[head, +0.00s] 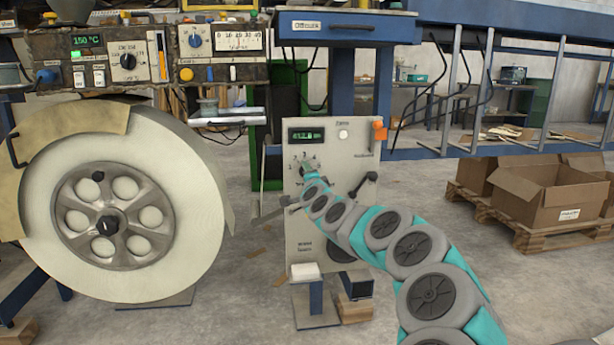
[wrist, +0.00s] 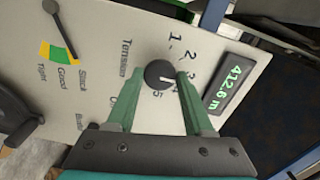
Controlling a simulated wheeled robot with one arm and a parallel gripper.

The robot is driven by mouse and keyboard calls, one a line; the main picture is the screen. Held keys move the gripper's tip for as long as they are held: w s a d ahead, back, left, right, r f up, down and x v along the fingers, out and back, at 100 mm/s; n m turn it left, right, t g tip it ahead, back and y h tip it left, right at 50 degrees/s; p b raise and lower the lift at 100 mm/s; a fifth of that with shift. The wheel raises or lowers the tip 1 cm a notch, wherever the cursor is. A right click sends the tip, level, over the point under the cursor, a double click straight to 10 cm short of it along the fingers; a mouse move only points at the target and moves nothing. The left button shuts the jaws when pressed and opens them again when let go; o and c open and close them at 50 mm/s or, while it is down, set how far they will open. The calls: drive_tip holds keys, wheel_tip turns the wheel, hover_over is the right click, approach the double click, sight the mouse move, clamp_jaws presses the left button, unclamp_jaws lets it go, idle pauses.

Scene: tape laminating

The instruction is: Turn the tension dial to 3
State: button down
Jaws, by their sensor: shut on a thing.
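The tension dial (wrist: 158,71) is a round black knob with a white pointer mark, on a pale panel (wrist: 95,85) printed "Tension". My gripper (wrist: 159,78) has its two green fingers on either side of the dial and is shut on it. The white mark points to the right in the wrist view, roughly toward the 3 and 4 side; the exact number is unclear. Numbers 1, 2 and 3 show, and a finger partly covers 4. In the head view my gripper (head: 309,171) is at the panel (head: 305,225) and hides the dial.
A green display (wrist: 230,84) reading 412.6 m sits beside the dial. A slack/good/tight gauge (wrist: 60,40) and a black crank (head: 365,184) are on the same panel. A large white roll (head: 110,200) stands at left, and cardboard boxes (head: 550,195) at right.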

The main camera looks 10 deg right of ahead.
drive_tip(key=shift+c, duration=1.5)
unclamp_jaws()
drive_tip(key=s+p, duration=0.1)
drive_tip(key=s, duration=0.6)
drive_tip(key=shift+s, duration=0.4)
